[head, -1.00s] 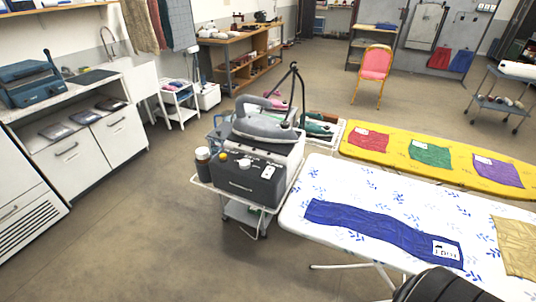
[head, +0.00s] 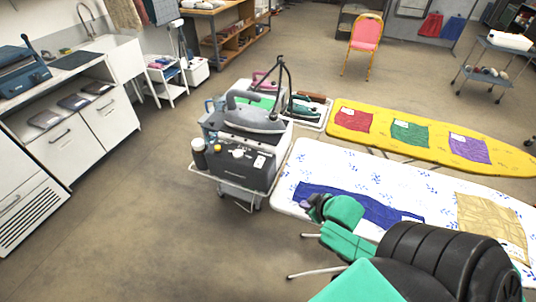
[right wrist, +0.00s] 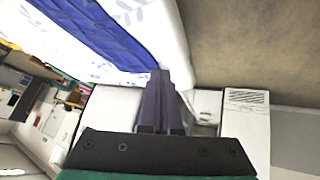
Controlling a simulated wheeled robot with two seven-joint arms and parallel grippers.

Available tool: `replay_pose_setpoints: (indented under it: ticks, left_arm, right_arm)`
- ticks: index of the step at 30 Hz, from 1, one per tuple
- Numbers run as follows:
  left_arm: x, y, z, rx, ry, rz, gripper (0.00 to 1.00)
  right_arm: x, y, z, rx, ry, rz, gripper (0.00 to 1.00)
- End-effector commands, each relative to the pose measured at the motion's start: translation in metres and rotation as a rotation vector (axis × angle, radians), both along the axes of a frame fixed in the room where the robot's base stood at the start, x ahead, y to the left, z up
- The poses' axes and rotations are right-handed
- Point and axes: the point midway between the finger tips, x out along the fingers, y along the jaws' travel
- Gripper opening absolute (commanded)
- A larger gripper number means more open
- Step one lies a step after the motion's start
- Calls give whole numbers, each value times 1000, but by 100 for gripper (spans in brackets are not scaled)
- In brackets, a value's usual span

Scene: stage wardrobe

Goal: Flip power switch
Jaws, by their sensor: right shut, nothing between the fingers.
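The ironing station (head: 240,165) is a dark grey box with a silver iron (head: 250,116) resting on top. It stands on a white wire trolley (head: 232,187). Its front has a white knob (head: 238,153), a yellow cap and a small pale plate (head: 259,161) that may be the power switch; it is too small to read. My right gripper (head: 306,204) is over the near left edge of the white ironing board, apart from the station and to its right. In the right wrist view its purple-grey fingers (right wrist: 160,98) are together and empty. My left gripper is out of view.
The white ironing board (head: 330,165) carries a blue cloth (head: 360,203) and a tan cloth (head: 490,225). A yellow board (head: 376,122) with coloured cloths lies behind it. A dark bottle (head: 198,155) stands at the trolley's left. The floor left of the trolley is clear.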

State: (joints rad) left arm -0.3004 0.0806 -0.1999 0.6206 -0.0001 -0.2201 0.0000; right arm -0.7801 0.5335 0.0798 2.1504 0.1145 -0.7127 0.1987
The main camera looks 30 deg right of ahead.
Motion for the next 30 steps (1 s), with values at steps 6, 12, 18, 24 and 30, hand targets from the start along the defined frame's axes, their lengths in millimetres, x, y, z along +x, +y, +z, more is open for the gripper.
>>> replay_pose_setpoints:
  ticks: [6, 12, 18, 24, 30]
  left_arm:
    - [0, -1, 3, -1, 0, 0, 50]
    - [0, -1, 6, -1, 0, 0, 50]
    - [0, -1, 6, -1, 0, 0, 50]
    - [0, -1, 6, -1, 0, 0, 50]
    - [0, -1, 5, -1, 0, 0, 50]
  right_arm:
    - [36, -45, 48, 22, -267, 171, 0]
    - [72, -34, 122, 185, -504, 430, 0]
    - [81, -16, 157, 294, -592, 558, 0]
    - [81, -15, 159, 300, -599, 562, 0]
    - [87, -12, 158, 301, -603, 563, 0]
